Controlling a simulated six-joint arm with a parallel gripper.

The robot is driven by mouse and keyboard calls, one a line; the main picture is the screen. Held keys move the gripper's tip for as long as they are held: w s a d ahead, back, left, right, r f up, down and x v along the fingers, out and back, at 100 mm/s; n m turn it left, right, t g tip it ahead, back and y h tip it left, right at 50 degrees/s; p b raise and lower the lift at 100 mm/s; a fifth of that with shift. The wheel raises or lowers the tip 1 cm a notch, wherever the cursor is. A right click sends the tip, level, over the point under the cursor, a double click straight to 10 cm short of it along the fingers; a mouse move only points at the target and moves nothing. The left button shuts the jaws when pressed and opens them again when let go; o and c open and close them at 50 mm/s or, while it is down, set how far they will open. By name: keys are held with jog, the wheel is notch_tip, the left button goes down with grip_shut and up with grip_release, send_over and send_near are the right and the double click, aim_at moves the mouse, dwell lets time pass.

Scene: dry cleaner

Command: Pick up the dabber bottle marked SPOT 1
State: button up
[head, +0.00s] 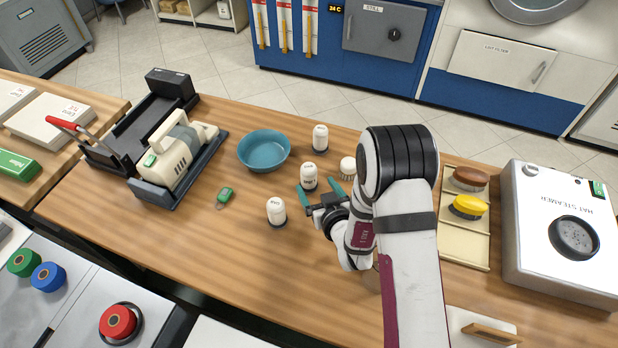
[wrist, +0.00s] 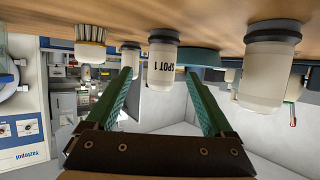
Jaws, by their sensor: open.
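In the wrist view the bottle lies between the two fingers (wrist: 157,76), apart from both. How far it sits beyond the fingertips is hard to tell.
Similar white bottles stand at the front left (head: 276,212) and behind (head: 320,138). A small brush (head: 348,167) stands close on the right. A teal bowl (head: 264,150) is at back left, a green tag (head: 225,195) at left, a brush tray (head: 462,248) at right.

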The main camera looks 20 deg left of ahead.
aim_at(311, 179)
jog(key=x, duration=0.6)
jog(key=shift+w+a+r, duration=0.1)
jog(key=shift+a+r, duration=0.15)
jog(key=shift+a, duration=0.05)
grip_shut()
